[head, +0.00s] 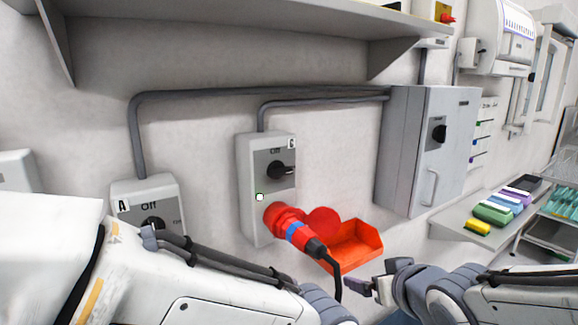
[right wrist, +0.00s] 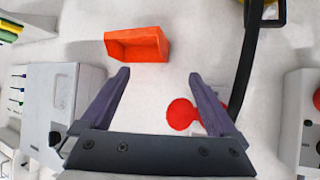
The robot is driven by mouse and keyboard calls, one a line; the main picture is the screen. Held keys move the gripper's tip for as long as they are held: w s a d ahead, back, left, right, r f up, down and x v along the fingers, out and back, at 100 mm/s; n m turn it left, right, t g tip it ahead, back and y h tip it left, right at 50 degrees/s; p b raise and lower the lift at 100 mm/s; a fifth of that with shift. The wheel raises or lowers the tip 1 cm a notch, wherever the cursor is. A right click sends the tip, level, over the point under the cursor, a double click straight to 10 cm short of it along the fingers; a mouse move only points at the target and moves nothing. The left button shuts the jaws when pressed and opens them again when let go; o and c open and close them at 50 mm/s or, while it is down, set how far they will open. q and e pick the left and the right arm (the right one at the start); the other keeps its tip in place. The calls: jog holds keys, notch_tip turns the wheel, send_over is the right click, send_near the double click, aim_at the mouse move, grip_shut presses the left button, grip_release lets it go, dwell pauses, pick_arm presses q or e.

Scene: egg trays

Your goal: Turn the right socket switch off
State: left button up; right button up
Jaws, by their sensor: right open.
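The knob's handle points right, away from that mark. A red plug (head: 296,232) with a black cable sits in its socket, and a round red cover (head: 323,221) hangs beside it. The cover also shows in the right wrist view (right wrist: 182,114). My right gripper (head: 352,286) is open and empty, below and right of the box, apart from the switch. My left arm crosses the lower left; its gripper is out of frame.
A red bin (head: 358,246) is on the wall right of the plug. The left socket box (head: 172,189), labelled A, is partly hidden by my left arm. A grey cabinet (head: 402,150) stands to the right, and a shelf (head: 230,22) juts out above.

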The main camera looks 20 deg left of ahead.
jog(key=w+a+r+n+t+y, duration=0.2)
jog(key=w+a+r+y, duration=0.15)
jog(key=a+r, duration=0.4)
jog(key=n+y, duration=0.2)
jog(key=y, duration=0.3)
send_near(283, 172)
jog(key=shift+g, duration=0.3)
jog(key=p+x, duration=0.3)
jog(key=x, duration=0.6)
jog(key=shift+w+r, duration=0.15)
jog(key=shift+w, duration=0.05)
